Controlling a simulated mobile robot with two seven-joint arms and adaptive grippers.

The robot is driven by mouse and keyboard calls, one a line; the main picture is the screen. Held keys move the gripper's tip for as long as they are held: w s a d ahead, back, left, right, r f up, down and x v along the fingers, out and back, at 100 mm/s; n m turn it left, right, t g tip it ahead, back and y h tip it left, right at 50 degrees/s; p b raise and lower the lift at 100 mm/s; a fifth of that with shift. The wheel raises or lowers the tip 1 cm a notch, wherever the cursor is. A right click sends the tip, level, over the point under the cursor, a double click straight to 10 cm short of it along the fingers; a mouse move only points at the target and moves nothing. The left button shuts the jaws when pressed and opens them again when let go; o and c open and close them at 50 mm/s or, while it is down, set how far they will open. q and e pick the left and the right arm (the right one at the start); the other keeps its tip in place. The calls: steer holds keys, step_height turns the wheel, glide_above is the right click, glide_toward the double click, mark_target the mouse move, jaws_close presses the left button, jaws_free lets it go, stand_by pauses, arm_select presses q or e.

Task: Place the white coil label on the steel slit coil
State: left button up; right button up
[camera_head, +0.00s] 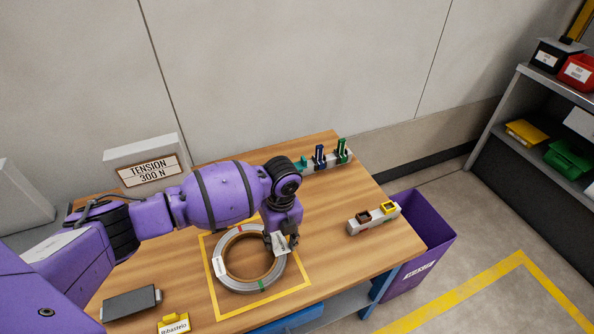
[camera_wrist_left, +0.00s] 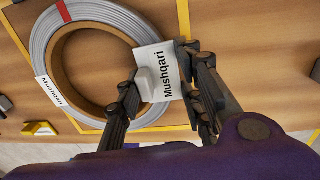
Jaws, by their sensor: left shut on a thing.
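The steel slit coil (camera_head: 240,286) lies flat on the table inside a yellow outlined square. It is a grey ring with a brown inner core, a red mark and a green mark; it also shows in the left wrist view (camera_wrist_left: 43,48). A white label reading "Mushqari" (camera_wrist_left: 52,92) is on the coil's left side. My left gripper (camera_head: 284,241) is shut on another white label (camera_head: 280,246), also reading "Mushqari" (camera_wrist_left: 160,72). That held label is over the coil's right rim; I cannot tell whether it touches. My right gripper is not in view.
A grey block with coloured pieces (camera_head: 325,161) stands at the back, and another holder (camera_head: 374,217) at the right. A dark device (camera_head: 132,303) and a yellow tag (camera_head: 174,324) lie at the front left. A purple bin (camera_head: 425,245) stands beyond the table's right edge.

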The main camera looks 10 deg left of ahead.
mark_target(282, 241)
arm_select(q)
steer(key=shift+r, duration=0.1)
steer(key=o, duration=1.2)
step_height(282, 241, up, 12)
steer(key=shift+w+d, duration=0.35)
steer(key=shift+d, duration=0.05)
